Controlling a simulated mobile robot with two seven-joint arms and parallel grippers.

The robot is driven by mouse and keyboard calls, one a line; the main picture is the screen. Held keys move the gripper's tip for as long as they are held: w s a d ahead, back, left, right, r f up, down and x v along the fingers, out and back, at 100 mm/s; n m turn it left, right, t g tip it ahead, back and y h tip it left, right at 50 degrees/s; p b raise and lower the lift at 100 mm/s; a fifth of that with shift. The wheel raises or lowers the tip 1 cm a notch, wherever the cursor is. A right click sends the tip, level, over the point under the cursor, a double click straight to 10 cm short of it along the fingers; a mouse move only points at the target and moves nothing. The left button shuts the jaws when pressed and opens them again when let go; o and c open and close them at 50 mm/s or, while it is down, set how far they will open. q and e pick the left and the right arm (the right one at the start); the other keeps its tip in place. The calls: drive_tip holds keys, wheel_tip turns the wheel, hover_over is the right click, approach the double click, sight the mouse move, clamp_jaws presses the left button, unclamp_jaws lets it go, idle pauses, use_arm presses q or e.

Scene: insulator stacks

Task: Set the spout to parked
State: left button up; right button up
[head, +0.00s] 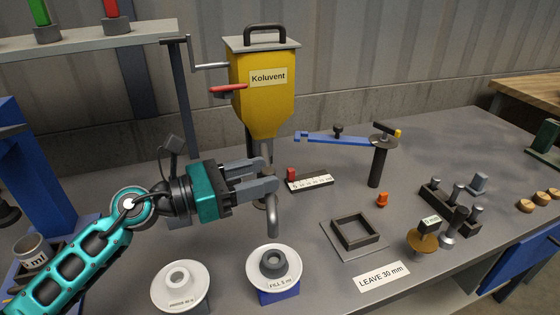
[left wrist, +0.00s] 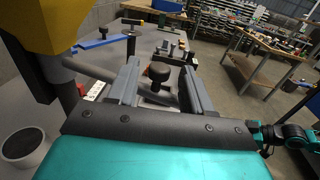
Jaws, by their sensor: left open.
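The yellow hopper marked Koluvent (head: 266,92) stands at the back of the bench. Its grey spout (head: 273,218) bends down at the end, above the gap behind the white FILL dish (head: 273,268). My left gripper (head: 272,177) is open, just below the hopper and by the spout's upper part, which its fingers partly hide. In the left wrist view, a grey bar (left wrist: 92,67), probably the spout, runs toward the left finger. A dark knob (left wrist: 159,73) shows between the open fingers (left wrist: 158,85); I cannot tell whether they touch it. My right gripper is not in view.
A second white dish (head: 180,287) stands front left. A blue arm (head: 330,139) on a dark post (head: 377,167) stands to the right, near a square frame (head: 355,232) and weights in a rack (head: 446,207). A red handle (head: 228,89) sticks out of the hopper.

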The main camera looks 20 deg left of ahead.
use_arm(q)
drive_tip(key=shift+p+x, duration=0.4)
drive_tip(key=shift+x, duration=1.9)
clamp_jaws()
